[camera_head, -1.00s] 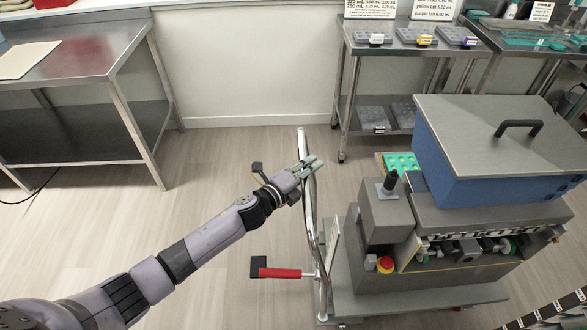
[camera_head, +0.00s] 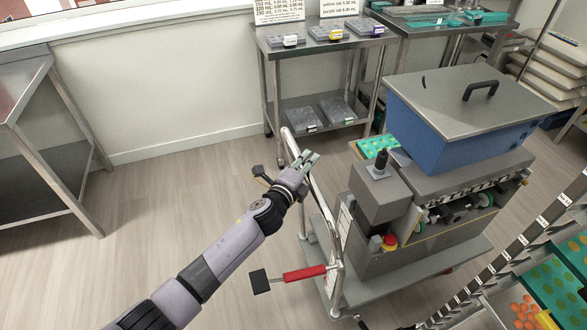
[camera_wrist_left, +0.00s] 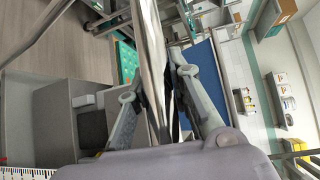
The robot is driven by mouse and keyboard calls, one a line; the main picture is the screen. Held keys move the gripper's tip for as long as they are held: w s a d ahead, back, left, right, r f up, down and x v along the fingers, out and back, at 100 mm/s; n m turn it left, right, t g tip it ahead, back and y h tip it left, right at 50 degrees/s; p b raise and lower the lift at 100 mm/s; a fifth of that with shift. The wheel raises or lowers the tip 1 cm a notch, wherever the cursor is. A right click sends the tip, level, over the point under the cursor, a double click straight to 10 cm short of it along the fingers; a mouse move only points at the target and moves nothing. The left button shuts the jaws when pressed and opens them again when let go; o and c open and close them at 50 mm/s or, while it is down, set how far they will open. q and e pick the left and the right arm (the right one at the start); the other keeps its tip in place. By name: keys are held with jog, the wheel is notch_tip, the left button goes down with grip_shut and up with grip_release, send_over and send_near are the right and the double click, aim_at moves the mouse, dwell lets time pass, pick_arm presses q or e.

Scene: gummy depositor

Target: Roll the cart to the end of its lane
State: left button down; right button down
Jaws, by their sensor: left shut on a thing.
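The cart (camera_head: 384,296) is a grey platform on wheels with a tall metal push handle (camera_head: 325,214) at its left end. It carries the grey depositor machine (camera_head: 380,203) with a blue, grey-lidded hopper (camera_head: 455,125). A red lever with a black pedal (camera_head: 303,274) sticks out low on the left of the cart. My left gripper (camera_head: 304,162) is at the upper part of the handle, shut on its bar. In the left wrist view the handle bar (camera_wrist_left: 150,60) runs between the two fingers (camera_wrist_left: 160,95). My right gripper is not in view.
A steel shelf cart (camera_head: 325,50) with labelled trays stands behind, near the wall. A steel table (camera_head: 40,130) is at the left. A dark rack (camera_head: 530,245) with trays of gummies stands close at the lower right. Floor (camera_head: 170,200) is clear on the left.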

pick_arm(q)
jog(key=shift+a+r, duration=0.1)
jog(key=shift+a, duration=0.8)
jog(key=c, duration=1.8)
grip_release()
jog(key=shift+s+a+r, duration=0.1)
jog(key=shift+a+r, duration=0.05)
jog(key=shift+a, duration=0.1)
jog(key=o, duration=0.4)
jog(key=shift+d, duration=0.15)
jog(key=shift+c, duration=0.2)
jog(key=shift+s+d, duration=0.1)
jog(key=shift+s, duration=0.1)
jog(key=shift+s, duration=0.6)
jog(key=v, duration=1)
jog(key=shift+s+a, duration=0.15)
jog(key=shift+a, duration=0.4)
